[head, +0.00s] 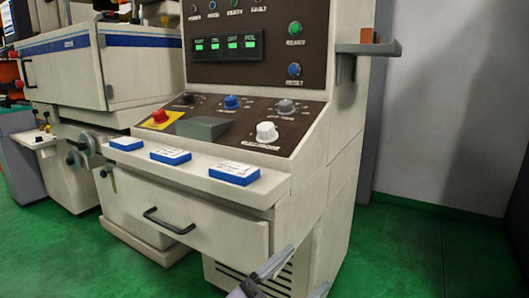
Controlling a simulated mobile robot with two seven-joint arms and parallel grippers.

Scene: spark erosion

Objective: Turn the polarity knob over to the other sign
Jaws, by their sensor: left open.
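The sloped control panel (215,124) of the cream cabinet carries several knobs. A large white knob (266,131) sits at its lower right above a small label strip. A blue knob (231,102), a grey knob (285,106) and a dark knob (188,98) sit in the row behind. The labels are too small to read, so I cannot tell for sure which knob is the polarity one, nor its sign. My left gripper (307,268) is at the bottom edge, partly cut off, open and empty. It is below and apart from the panel. My right gripper is not in view.
A red button (160,115) on a yellow plate is at the panel's left. Blue-and-white boxes (233,173) lie along the front ledge. Below is a drawer with a black handle (168,222). A grey shelf (368,49) juts out at right. Green floor (420,255) there is clear.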

